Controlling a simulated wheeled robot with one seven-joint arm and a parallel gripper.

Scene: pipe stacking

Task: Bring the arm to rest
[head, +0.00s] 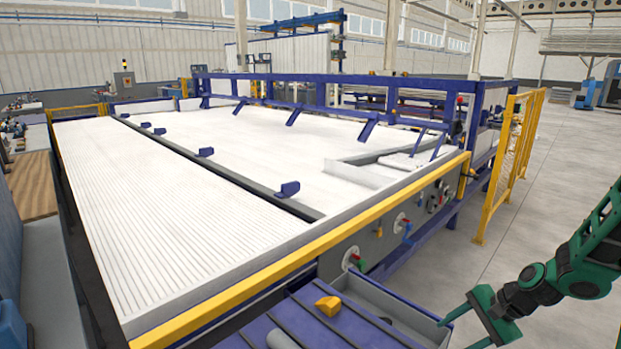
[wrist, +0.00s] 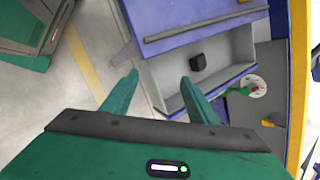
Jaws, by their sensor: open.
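My arm with its green gripper (head: 460,334) reaches in from the right edge of the head view. The gripper is at the lower right, beside the grey tray at the machine's front. In the wrist view the gripper (wrist: 160,80) has its two green fingers spread wide with nothing between them. The fingers point toward the grey tray (wrist: 172,102) and the floor beside it. I cannot tell the exact gap between the fingers and the tray.
A small dark block (wrist: 198,62) lies in the tray. A yellow block (head: 328,306) sits on the blue ribbed surface beside it. The large white machine bed (head: 250,150) has a yellow front rail (head: 300,255). Grey floor (head: 545,200) is open at the right, past a yellow fence (head: 500,180).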

